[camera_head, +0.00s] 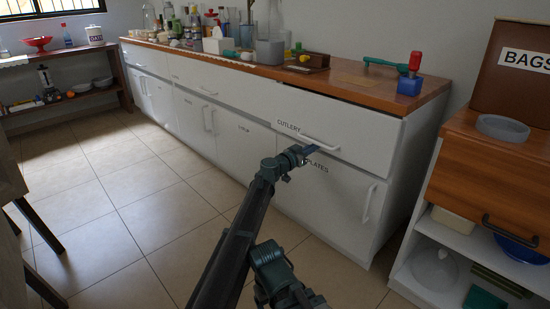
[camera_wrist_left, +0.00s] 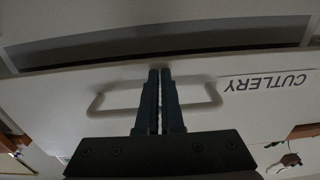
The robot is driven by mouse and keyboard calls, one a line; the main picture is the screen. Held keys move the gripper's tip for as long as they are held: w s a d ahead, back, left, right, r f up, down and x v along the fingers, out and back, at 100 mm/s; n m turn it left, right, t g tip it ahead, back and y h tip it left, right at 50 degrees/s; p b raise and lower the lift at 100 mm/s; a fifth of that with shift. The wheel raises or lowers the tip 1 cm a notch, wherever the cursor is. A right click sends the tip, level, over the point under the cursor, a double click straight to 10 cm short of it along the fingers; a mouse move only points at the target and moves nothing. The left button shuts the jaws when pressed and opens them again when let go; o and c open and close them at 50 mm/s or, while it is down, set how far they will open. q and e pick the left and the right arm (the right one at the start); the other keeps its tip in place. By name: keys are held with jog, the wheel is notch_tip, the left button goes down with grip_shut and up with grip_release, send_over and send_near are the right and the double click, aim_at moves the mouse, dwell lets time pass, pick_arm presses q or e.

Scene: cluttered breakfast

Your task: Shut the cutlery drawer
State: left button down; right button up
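The white cutlery drawer (camera_head: 355,132), labelled CUTLERY, is at the top of the right end of the counter cabinet. Its front seems to stand slightly proud of the door below. In the left wrist view the drawer front (camera_wrist_left: 48,102) appears upside down, with a dark gap along its edge. Its pale bar handle (camera_head: 318,144) also shows there (camera_wrist_left: 204,92). My left gripper (camera_head: 312,150) is at the handle; its two fingers (camera_wrist_left: 160,75) are together and cross in front of the bar. Whether they touch it is unclear.
The PLATES door (camera_head: 330,195) is below the drawer. A wooden counter (camera_head: 350,88) above holds a red-handled blue item (camera_head: 411,75) and a green-handled tool (camera_head: 385,64). An open shelf unit (camera_head: 440,235) stands at right.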

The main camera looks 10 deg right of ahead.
pick_arm(q)
jog(key=shift+s+d+x, duration=0.15)
jog(key=shift+x, duration=0.8)
jog(key=shift+s+d+x, duration=0.1)
jog(key=shift+s+x, duration=0.1)
jog(key=shift+x, duration=0.75)
jog(key=shift+s+d+x, duration=0.15)
jog(key=shift+x, duration=0.8)
jog(key=v, duration=1)
pick_arm(e)
jog(key=shift+w+a, duration=0.2)
jog(key=shift+a, duration=0.3)
pick_arm(q)
jog(key=shift+d, duration=0.1)
